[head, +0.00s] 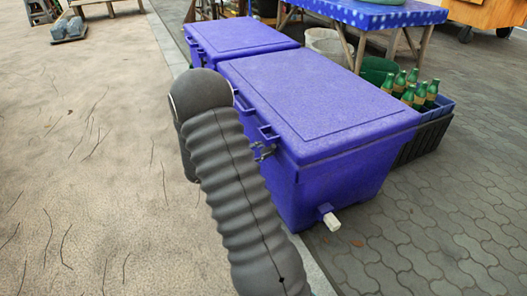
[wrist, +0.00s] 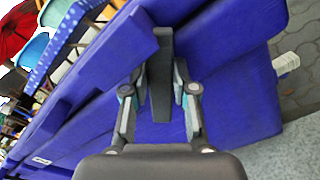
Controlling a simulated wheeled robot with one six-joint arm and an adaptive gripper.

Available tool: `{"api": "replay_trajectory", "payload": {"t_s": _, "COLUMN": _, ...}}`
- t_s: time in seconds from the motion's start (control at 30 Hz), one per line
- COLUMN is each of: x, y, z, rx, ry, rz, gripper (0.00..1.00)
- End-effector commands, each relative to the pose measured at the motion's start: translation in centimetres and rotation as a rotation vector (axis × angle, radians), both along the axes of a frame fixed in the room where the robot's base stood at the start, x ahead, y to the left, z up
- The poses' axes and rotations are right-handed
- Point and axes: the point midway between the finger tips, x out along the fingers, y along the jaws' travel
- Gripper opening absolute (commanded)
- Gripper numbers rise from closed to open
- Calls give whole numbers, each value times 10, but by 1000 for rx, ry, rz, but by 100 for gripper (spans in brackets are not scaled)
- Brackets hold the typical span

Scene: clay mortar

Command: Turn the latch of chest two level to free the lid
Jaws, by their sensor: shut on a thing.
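Two blue chests with closed lids stand in a row in the head view, the nearer chest (head: 318,110) and the farther chest (head: 240,40). I cannot read which is numbered two. My gripper (head: 265,151) is at the front side of the nearer chest, mostly hidden behind my grey arm. In the wrist view, my gripper (wrist: 160,72) has a finger on each side of a dark grey latch (wrist: 162,95) and is shut on it. The latch lies across the lid edge against the blue wall (wrist: 235,95). Its exact angle is hard to judge from the tilted view.
A white drain spout (head: 331,221) sticks out low on the nearer chest. A crate of green bottles (head: 415,88) stands behind it. A table with a blue cloth (head: 375,12) is at the back.

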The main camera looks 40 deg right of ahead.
Motion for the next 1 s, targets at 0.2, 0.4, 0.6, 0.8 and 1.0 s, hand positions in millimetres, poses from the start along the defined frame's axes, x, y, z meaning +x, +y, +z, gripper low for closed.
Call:
{"api": "replay_trajectory", "payload": {"t_s": 0.2, "x": -2, "y": 0, "z": -2, "rx": -48, "ry": -199, "rz": 1, "gripper": 0}}
{"api": "replay_trajectory", "payload": {"t_s": 0.4, "x": -4, "y": 1, "z": -5, "rx": -92, "ry": -384, "rz": 1, "gripper": 0}}
{"api": "replay_trajectory", "payload": {"t_s": 0.6, "x": -6, "y": 1, "z": -8, "rx": -135, "ry": -562, "rz": 1, "gripper": 0}}
{"api": "replay_trajectory", "payload": {"t_s": 0.8, "x": -6, "y": 1, "z": -11, "rx": -171, "ry": -711, "rz": 1, "gripper": 0}}
{"api": "replay_trajectory", "payload": {"t_s": 1.0, "x": -6, "y": 1, "z": -13, "rx": -197, "ry": -818, "rz": 1, "gripper": 0}}
